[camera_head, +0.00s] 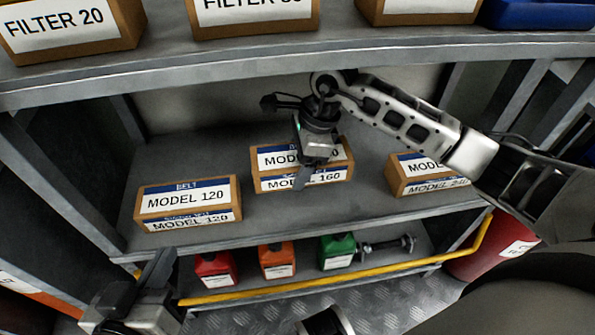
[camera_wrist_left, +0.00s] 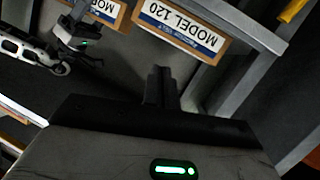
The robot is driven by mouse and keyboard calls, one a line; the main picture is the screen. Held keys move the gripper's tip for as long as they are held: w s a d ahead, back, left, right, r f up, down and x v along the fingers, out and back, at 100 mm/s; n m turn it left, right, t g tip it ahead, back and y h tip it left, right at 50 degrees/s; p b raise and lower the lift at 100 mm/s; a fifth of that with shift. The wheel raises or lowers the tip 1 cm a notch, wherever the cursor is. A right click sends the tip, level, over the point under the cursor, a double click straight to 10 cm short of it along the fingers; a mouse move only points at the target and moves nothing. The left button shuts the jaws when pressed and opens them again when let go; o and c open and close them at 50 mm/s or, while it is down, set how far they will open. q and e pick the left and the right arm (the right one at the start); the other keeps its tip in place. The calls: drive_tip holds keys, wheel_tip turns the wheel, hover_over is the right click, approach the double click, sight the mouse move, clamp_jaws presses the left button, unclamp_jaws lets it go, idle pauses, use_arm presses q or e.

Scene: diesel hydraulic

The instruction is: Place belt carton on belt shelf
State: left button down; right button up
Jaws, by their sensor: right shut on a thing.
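The belt shelf (camera_head: 375,215) is the grey middle shelf and bears three brown cartons with white and blue labels. The MODEL 160 carton (camera_head: 270,184) is in the middle, and my right gripper (camera_head: 303,180) is shut on it from above, hiding part of its labels. The carton appears to rest on the shelf; I cannot tell if a small gap is under it. The MODEL 120 carton (camera_head: 188,203) sits to its left and also shows in the left wrist view (camera_wrist_left: 182,30). My left gripper (camera_head: 158,268) is low at the left, shut and empty, apart from the cartons.
A carton marked MODEL 240 (camera_head: 425,170) sits at the right, partly behind my right arm. Filter cartons (camera_head: 65,25) stand on the upper shelf (camera_head: 200,65). Below are red, orange and green bottles (camera_head: 277,262) behind a yellow rail (camera_head: 330,283). Shelf gaps separate the cartons.

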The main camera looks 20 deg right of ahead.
drive_tip(key=f+b, duration=0.1)
drive_tip(key=f, duration=0.2)
drive_tip(key=shift+w, duration=0.2)
drive_tip(key=shift+d, duration=0.1)
use_arm(q)
drive_tip(key=shift+w+d+r, duration=0.2)
drive_tip(key=shift+d+r, duration=0.05)
drive_tip(key=shift+r, duration=0.15)
use_arm(e)
drive_tip(key=shift+f, duration=0.1)
drive_tip(key=o, duration=1.2)
use_arm(q)
drive_tip(key=shift+n+h, duration=0.3)
drive_tip(key=shift+h, duration=0.1)
drive_tip(key=shift+r, duration=0.1)
